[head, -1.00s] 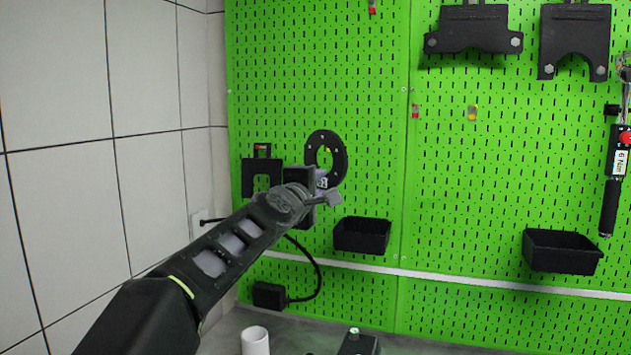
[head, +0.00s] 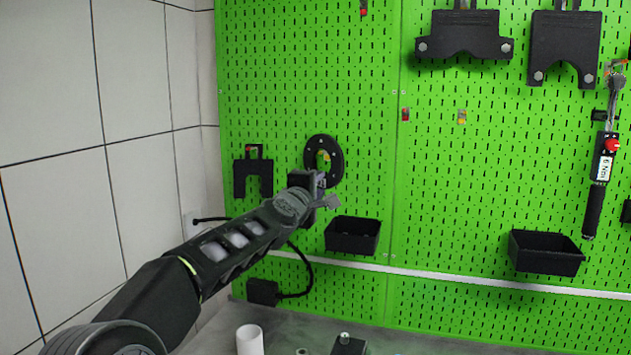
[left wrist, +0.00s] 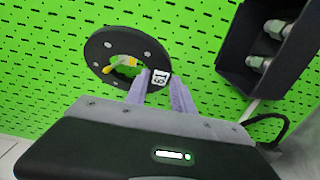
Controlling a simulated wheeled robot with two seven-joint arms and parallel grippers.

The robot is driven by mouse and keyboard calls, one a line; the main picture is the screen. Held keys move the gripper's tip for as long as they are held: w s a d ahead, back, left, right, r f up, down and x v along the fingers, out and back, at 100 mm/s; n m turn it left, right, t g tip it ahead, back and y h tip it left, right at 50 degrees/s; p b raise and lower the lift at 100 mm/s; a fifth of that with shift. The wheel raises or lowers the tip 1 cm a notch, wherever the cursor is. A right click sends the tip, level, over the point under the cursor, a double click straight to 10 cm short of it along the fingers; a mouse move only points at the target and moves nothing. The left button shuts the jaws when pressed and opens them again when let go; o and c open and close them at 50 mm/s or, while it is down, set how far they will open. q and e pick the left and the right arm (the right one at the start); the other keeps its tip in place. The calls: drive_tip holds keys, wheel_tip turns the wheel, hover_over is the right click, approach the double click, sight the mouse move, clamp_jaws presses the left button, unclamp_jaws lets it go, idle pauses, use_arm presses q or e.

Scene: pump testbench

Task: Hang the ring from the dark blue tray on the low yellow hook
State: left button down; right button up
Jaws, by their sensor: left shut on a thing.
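The black ring (head: 322,140) is upright in front of the green pegboard, its face roughly parallel to it. My left gripper (head: 321,181) is shut on its lower rim, near a white number label; the left wrist view shows the ring (left wrist: 96,62) and the fingers (left wrist: 160,92). The yellow hook (left wrist: 121,64) shows inside the ring's hole in the left wrist view, and a bit of it (head: 325,157) in the head view. I cannot tell how far it passes through. My right gripper is not in view. I cannot make out a dark blue tray.
A black bracket (head: 253,178) hangs left of the ring. A black bin (head: 352,236) is mounted below right, and holds bolts in the left wrist view (left wrist: 262,70). Another bin (head: 546,253) is farther right. A white cylinder (head: 250,341) stands on the worktop.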

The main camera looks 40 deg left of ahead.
use_arm(q)
drive_tip(key=shift+w+f, duration=0.1)
drive_tip(key=shift+f, duration=0.05)
idle(0.6)
drive_tip(key=c, duration=1.5)
unclamp_jaws()
drive_tip(key=shift+c, duration=0.2)
drive_tip(key=o, duration=0.3)
drive_tip(key=shift+w+f, duration=0.1)
drive_tip(key=shift+w, duration=0.1)
drive_tip(key=shift+o, duration=1.2)
drive_tip(key=shift+s, duration=0.1)
drive_tip(key=shift+s+f+b, duration=0.15)
drive_tip(key=shift+s+b, duration=0.25)
drive_tip(key=shift+b, duration=0.35)
drive_tip(key=b+v, duration=0.6)
drive_tip(key=v, duration=0.1)
